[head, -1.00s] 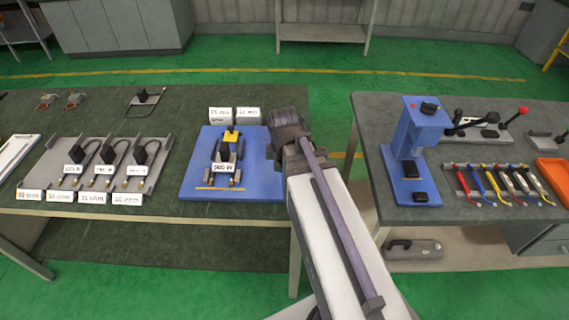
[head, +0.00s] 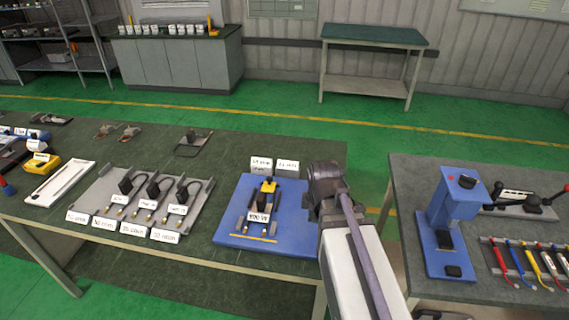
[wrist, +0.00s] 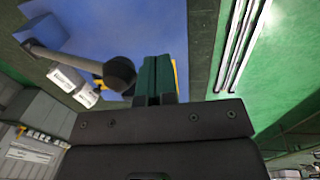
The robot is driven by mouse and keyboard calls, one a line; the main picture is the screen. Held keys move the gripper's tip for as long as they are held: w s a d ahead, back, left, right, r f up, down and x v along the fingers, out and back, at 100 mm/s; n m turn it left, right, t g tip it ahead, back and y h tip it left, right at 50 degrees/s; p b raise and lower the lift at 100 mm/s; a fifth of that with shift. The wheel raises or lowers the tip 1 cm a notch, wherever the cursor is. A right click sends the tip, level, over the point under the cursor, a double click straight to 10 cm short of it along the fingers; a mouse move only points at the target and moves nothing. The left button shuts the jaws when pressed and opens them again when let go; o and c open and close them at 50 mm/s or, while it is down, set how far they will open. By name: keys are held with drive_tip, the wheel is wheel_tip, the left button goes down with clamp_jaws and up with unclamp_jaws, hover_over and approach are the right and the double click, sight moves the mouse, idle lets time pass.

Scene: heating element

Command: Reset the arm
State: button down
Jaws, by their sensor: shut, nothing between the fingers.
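My arm reaches up from the bottom of the head view, at the gap between the two benches. My gripper shows in the wrist view (wrist: 158,80) with its green fingers together and nothing held. It is above the bench, near the blue board, and apart from what lies below. In the head view the arm's dark wrist hides the fingers. The blue board (head: 232,228) carries a fixture with a yellow clamp (head: 268,187) and a white label (head: 258,218). In the wrist view the board (wrist: 95,25) lies behind a lever with a dark round knob (wrist: 119,73).
A grey tray (head: 95,195) with several heating elements and labels stands left of the board. Two label blocks (head: 287,165) stand behind the board. A blue press (head: 455,215) and colored-handled tools (head: 530,262) are on the right bench. Open green floor (head: 330,130) lies behind.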

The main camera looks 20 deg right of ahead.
drive_tip(key=s+a+m+g, duration=0.1)
drive_tip(key=s+a+m, duration=0.2)
drive_tip(key=a+m, duration=0.7)
drive_tip(key=shift+s+m+y, duration=0.25)
drive_tip(key=shift+m+y, duration=0.15)
drive_tip(key=shift+m, duration=0.8)
